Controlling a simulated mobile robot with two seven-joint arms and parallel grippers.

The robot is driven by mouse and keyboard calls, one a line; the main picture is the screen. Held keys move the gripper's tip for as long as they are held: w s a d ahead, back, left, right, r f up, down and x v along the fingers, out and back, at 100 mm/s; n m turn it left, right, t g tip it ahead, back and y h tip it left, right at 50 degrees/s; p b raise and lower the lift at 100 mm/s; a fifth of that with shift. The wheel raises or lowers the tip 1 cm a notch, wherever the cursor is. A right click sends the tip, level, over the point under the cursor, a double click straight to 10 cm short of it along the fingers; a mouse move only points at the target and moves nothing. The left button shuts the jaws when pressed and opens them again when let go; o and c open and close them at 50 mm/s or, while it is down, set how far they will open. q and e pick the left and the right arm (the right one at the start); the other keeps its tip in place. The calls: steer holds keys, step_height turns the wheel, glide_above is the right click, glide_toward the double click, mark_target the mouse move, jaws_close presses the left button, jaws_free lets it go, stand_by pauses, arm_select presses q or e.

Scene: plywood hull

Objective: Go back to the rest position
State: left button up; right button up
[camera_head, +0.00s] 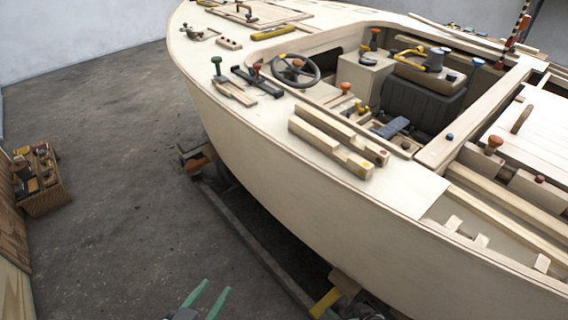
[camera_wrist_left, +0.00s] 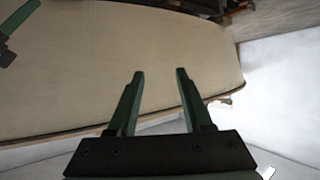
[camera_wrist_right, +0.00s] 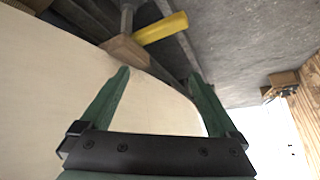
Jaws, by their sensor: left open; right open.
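My left gripper (camera_head: 207,295) shows at the bottom of the head view, its two green fingers apart with nothing between them, over the grey floor beside the hull. In the left wrist view its fingers (camera_wrist_left: 158,75) are open and empty, with the pale hull (camera_wrist_left: 90,75) behind them. My right gripper (camera_wrist_right: 158,78) is open and empty in the right wrist view, with the hull side (camera_wrist_right: 40,80) behind it. I cannot make it out clearly in the head view. Part of a green finger shows at the left edge of the left wrist view.
The boat hull (camera_head: 250,135) fills the right, with loose wooden beams (camera_head: 330,150), a steering wheel (camera_head: 296,70) and tools on its deck. A yellow block (camera_head: 326,302) is under the hull. A wooden crate (camera_head: 45,204) stands at the left. The floor between is clear.

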arm_select(q)
steer(key=s+a+r+n+g+y+p, duration=0.1)
steer(key=s+r+p, duration=0.5)
steer(key=p, duration=1.4)
step_height(320, 180, up, 2)
steer(key=shift+a+r+g+p, duration=0.1)
steer(key=shift+a+g+p, duration=0.2)
steer(key=shift+a+g, duration=0.5)
arm_select(e)
steer(key=s+r+t, duration=0.1)
steer(key=s+r, duration=0.3)
steer(key=r, duration=0.8)
steer(key=s+r+t, duration=0.1)
steer(key=s+r, duration=0.3)
steer(key=r, duration=0.9)
steer(key=shift+s+d+r+n, duration=0.15)
steer(key=shift+d+r+n, duration=0.05)
steer(key=shift+d+n, duration=0.1)
